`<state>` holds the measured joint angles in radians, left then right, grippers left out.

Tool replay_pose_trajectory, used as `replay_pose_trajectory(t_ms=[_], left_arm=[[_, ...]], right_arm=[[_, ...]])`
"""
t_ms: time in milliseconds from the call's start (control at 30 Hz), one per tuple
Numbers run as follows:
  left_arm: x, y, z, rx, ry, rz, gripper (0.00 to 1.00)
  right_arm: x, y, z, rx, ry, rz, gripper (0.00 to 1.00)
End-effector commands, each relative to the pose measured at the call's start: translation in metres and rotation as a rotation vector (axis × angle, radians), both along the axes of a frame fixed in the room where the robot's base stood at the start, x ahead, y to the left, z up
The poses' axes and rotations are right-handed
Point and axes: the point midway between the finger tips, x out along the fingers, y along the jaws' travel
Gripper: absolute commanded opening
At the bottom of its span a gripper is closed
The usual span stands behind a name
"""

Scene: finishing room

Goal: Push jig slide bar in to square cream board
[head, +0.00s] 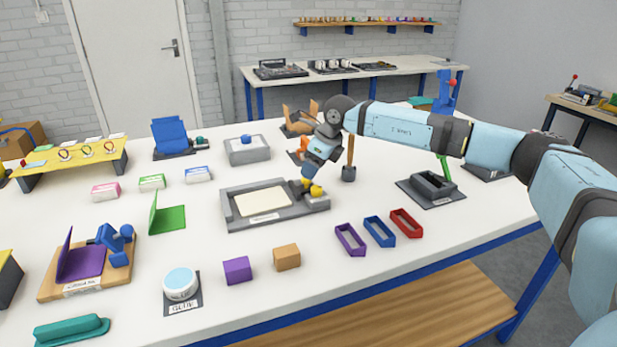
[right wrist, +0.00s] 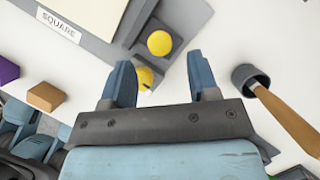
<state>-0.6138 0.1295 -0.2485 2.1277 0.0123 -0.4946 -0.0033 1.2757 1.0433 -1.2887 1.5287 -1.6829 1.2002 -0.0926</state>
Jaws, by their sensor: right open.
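The grey jig (head: 232,218) lies on the white table and holds the cream board (head: 263,202) flat in its recess. A label reading SQUARE (right wrist: 58,25) shows on the jig's base in the right wrist view. The slide bar with yellow knobs (head: 317,190) is at the jig's right end; two yellow knobs (right wrist: 159,43) show in the right wrist view. My right gripper (head: 308,180) is above that end, its fingers (right wrist: 161,78) open and apart, with one knob seen between them. Contact cannot be told. My left gripper is not in view.
A dark cup with a wooden-handled tool (head: 349,172) stands just right of my gripper. Purple, blue and red trays (head: 380,231) lie front right. Purple (head: 237,270) and orange (head: 287,257) blocks sit in front of the jig. A grey box (head: 247,153) stands behind.

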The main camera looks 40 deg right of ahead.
Motion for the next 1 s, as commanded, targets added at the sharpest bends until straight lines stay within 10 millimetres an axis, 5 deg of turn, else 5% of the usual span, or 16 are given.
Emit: replay_pose_trajectory(t_ms=[200,600,833,1000], left_arm=[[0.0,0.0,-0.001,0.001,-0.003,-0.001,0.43],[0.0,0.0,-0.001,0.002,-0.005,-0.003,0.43],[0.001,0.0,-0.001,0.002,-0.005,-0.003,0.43],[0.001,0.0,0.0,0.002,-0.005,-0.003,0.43]], right_arm=[[0.01,0.006,-0.027,0.001,-0.002,0.001,0.55],[0.012,0.007,-0.034,0.0,-0.001,0.0,0.55],[0.012,0.007,-0.034,0.0,-0.002,0.0,0.04],[0.013,0.009,-0.034,0.001,-0.002,0.001,0.0]])
